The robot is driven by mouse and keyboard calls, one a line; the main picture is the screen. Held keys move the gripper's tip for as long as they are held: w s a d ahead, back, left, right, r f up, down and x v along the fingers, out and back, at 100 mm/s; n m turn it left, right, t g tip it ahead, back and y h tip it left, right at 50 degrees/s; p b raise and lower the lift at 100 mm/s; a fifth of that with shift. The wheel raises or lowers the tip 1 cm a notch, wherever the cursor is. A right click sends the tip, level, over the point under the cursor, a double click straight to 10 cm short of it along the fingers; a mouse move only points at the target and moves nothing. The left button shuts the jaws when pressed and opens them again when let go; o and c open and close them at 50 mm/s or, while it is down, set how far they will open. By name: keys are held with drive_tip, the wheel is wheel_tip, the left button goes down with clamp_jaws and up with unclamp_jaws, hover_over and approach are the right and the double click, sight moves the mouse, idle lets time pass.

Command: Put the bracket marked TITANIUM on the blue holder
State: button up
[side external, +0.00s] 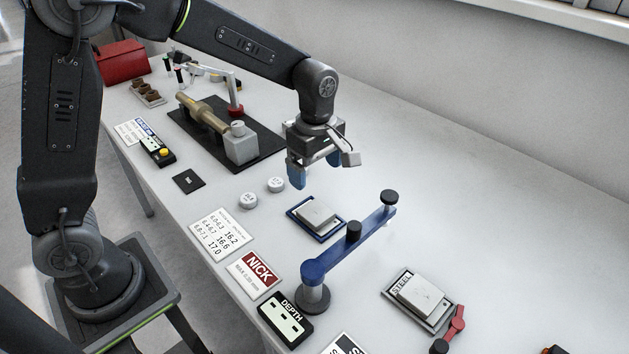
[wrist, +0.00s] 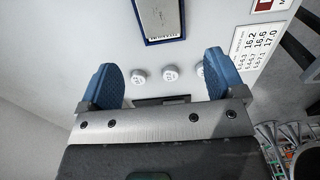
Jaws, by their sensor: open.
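My gripper (side external: 299,170) is open and empty, with blue fingers, above the table; it also shows in the wrist view (wrist: 160,78). A pale grey block-like bracket (side external: 317,213) lies in a blue-rimmed tray (side external: 328,237), to the right of and below my gripper in the side view. The tray also shows at the top of the wrist view (wrist: 180,41), beyond the fingertips; its small label is too small to read. A blue arm-shaped holder (side external: 335,259) with black knobs stands beside the tray. Another pale bracket (side external: 424,294) lies in a tray marked STEEL (side external: 401,283).
White round discs (side external: 275,185) lie near my gripper. A number card (side external: 221,232), a NICK card (side external: 256,272) and a DEPTH gauge (side external: 286,319) line the front edge. A red lever (side external: 454,323) is by the STEEL tray. The table's back right is clear.

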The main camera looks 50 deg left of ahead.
drive_tip(key=s+a+r+m+t, duration=0.2)
drive_tip(key=s+r+m, duration=0.3)
drive_tip(key=s+m, duration=0.4)
drive_tip(key=s+a+r+m+t, duration=0.2)
drive_tip(key=s+r+m, duration=0.4)
drive_tip(key=s+m, duration=0.3)
drive_tip(key=shift+s+a+r+t, duration=0.15)
drive_tip(key=shift+s+a+t, duration=0.25)
drive_tip(key=shift+s+t, duration=0.55)
